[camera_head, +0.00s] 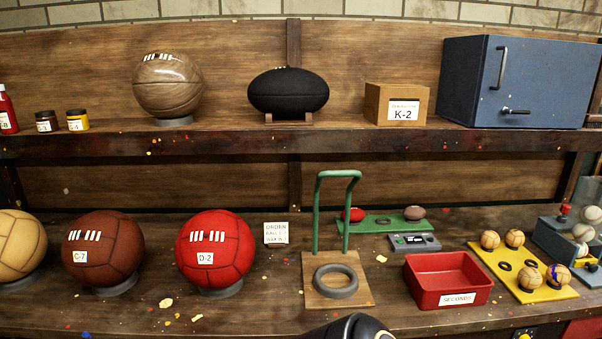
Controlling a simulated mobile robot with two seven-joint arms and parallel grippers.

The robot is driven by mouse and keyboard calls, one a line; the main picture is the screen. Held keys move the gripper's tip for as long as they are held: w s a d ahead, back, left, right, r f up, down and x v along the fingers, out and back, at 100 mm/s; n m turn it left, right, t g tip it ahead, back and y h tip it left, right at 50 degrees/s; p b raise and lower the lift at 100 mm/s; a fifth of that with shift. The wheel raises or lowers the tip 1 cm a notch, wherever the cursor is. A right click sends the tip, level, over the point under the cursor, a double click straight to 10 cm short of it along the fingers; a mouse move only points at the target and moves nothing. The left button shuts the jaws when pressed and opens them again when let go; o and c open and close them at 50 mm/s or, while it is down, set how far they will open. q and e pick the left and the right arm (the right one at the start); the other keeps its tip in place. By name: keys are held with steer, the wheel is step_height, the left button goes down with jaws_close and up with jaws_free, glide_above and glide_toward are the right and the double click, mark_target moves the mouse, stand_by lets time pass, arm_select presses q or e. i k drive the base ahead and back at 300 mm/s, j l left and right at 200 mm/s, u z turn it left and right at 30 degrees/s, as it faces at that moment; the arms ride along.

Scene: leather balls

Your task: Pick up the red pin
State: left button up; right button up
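I cannot pick out a red pin with certainty. A small red-topped piece (566,210) stands at the far right, on or just behind a blue-grey device (552,240); it is too small to tell if it is a pin. Neither of my gripper's fingertips shows. A dark rounded part with a white patch pokes in at the bottom middle, and I cannot tell which part it is.
The lower bench holds large balls, including a red one labelled D-2 (216,250), a green-handled stand (315,215), a red SECONDS tray (425,297) and a yellow board (484,262) with small balls. A blue cabinet (550,85) stands on the upper shelf.

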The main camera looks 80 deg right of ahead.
mark_target(566, 209)
steer(key=z, duration=4.1)
steer(key=i+l, duration=0.15)
steer(key=i, duration=0.15)
steer(key=i+l+z, duration=0.15)
steer(key=i+l, duration=0.05)
steer(key=i, duration=0.05)
